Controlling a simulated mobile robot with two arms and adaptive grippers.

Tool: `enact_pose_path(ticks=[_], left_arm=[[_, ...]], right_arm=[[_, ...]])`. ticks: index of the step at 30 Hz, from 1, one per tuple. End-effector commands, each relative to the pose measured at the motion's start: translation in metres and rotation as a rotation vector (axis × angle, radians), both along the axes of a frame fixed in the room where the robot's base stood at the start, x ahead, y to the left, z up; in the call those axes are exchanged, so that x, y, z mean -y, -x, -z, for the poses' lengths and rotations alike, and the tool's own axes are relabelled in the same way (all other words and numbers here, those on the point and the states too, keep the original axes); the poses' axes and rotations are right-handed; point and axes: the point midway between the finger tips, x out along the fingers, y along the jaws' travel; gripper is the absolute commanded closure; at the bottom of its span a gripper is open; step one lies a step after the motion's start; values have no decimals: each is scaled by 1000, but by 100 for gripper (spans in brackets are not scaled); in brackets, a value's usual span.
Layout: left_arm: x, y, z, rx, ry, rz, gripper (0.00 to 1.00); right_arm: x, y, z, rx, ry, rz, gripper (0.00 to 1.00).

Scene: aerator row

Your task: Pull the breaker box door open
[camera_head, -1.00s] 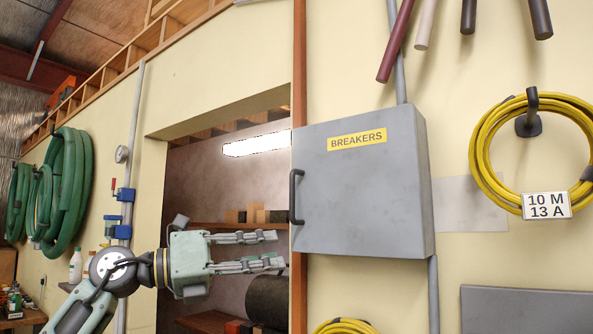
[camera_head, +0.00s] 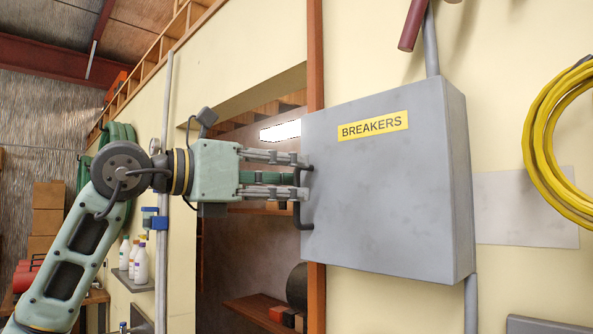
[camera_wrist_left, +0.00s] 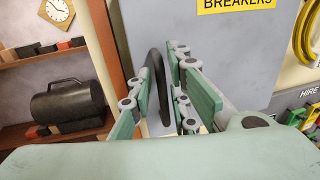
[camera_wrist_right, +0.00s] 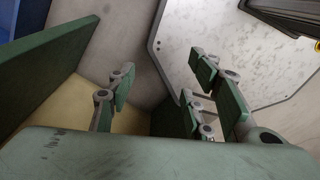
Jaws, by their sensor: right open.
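The grey breaker box (camera_head: 385,190) with a yellow BREAKERS label hangs on the cream wall, its door shut. A black bar handle (camera_head: 298,214) stands at the door's left edge; it also shows in the left wrist view (camera_wrist_left: 158,85). My left gripper (camera_head: 303,176) is open at the handle, one finger above and one below in the head view. In the left wrist view the handle stands between the parted fingers, with gaps visible on both sides. My right gripper (camera_wrist_right: 160,88) is open and empty, seen only in the right wrist view.
A doorway with shelves (camera_head: 262,312) lies left of the box, beside a wooden post (camera_head: 316,290). Yellow cable (camera_head: 545,140) hangs at the right. A pipe (camera_head: 471,305) runs below the box. In the right wrist view a pale panel (camera_wrist_right: 235,45) is close ahead.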

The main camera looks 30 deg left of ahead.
Motion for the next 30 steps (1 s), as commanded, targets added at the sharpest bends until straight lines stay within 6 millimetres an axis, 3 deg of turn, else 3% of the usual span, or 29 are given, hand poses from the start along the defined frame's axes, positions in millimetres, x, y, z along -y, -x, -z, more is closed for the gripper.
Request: enact_pose_path(ticks=[3,11,13,19,30], left_arm=[[6,-9,0,-2,0,1,83],[7,-13,1,-1,1,1,83],[7,-12,1,-1,1,1,84],[7,-12,1,-1,1,1,100],[7,-12,0,-1,1,1,100]], right_arm=[[5,-7,-5,9,5,-2,53],[20,-38,-7,57,20,4,53],[21,-38,-7,56,21,5,53],[21,-29,-7,42,22,4,53],[10,-18,-6,26,11,3,53]])
